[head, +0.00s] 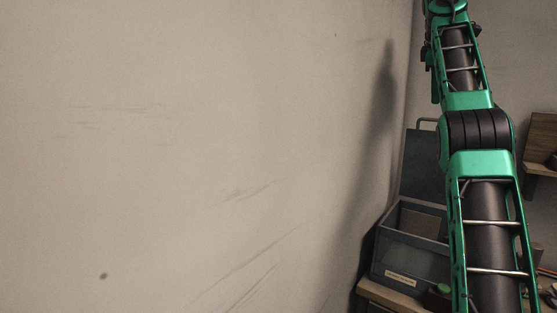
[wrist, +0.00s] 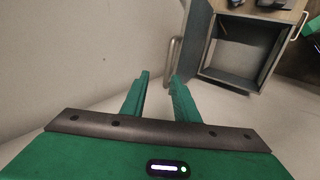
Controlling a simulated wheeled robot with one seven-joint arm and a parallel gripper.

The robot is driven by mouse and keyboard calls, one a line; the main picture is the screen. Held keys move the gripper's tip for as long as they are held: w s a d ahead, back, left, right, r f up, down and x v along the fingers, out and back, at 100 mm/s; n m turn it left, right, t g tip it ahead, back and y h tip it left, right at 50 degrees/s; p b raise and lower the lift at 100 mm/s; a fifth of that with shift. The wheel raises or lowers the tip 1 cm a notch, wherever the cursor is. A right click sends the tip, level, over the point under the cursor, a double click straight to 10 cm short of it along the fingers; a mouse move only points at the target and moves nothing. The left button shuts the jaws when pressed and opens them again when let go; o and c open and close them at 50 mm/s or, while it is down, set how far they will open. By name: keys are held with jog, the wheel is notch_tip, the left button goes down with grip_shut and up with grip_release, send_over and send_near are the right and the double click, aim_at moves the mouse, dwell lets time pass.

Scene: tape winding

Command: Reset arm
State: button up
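My gripper (wrist: 158,76) shows in the wrist view with its two green fingers apart and nothing between them. It is open and in the air near a pale wall. In the head view my green and black arm stretches up the right side, and the gripper end is cut off by the top edge. No tape can be made out in either view.
A wooden shelf (head: 541,140) is at right. The left wall (head: 200,150) is bare.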

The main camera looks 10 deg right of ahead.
jog(key=shift+s+f, duration=0.1)
jog(key=s+a+f+m+g+y, duration=0.1)
jog(key=s+a+f+m, duration=0.3)
jog(key=s+a+f, duration=0.5)
jog(key=s+a+f+m+g+y, duration=0.1)
jog(key=s+a+f+m, duration=0.4)
jog(key=s+f, duration=1.3)
jog(key=s+a+f+m+g+y, duration=0.2)
jog(key=s+a+f+m, duration=0.3)
jog(key=s+a+f, duration=0.7)
notch_tip(320, 180, down, 5)
jog(key=shift+s+a+r+y, duration=0.1)
jog(key=shift+s+a+y, duration=0.2)
jog(key=shift+s+y, duration=0.65)
jog(key=shift+s+h, duration=0.25)
jog(key=shift+w+f, duration=0.25)
jog(key=shift+w, duration=0.4)
